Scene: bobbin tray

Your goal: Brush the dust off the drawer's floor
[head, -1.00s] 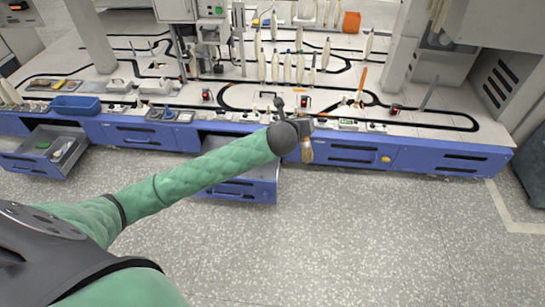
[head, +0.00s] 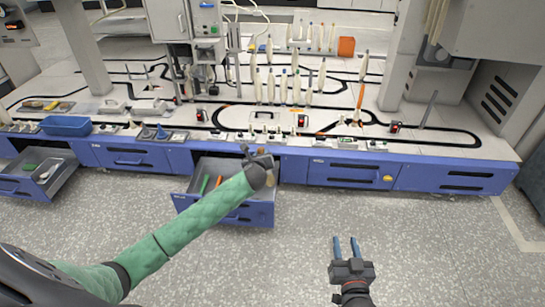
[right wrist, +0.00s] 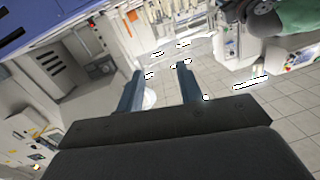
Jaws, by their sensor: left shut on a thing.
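The open drawer (head: 248,216) juts out from the blue bench front in the head view. A green item (head: 204,184) and an orange item (head: 219,182) lie inside it. My left gripper (head: 262,167) is over the drawer's right part and is shut on the brush. The brush is almost wholly hidden behind the gripper and wrist, so I cannot tell whether its bristles touch the drawer floor. I cannot make out dust at this size. My right gripper (head: 346,248) is open and empty above the floor, right of the drawer; its two blue fingers stand apart in the right wrist view (right wrist: 158,85).
Another drawer (head: 62,183) stands open at the far left with green and pale items in it. The bench top (head: 300,125) carries black track, several upright bobbins, a blue bin (head: 66,125) and an orange box (head: 346,46). The grey floor in front is clear.

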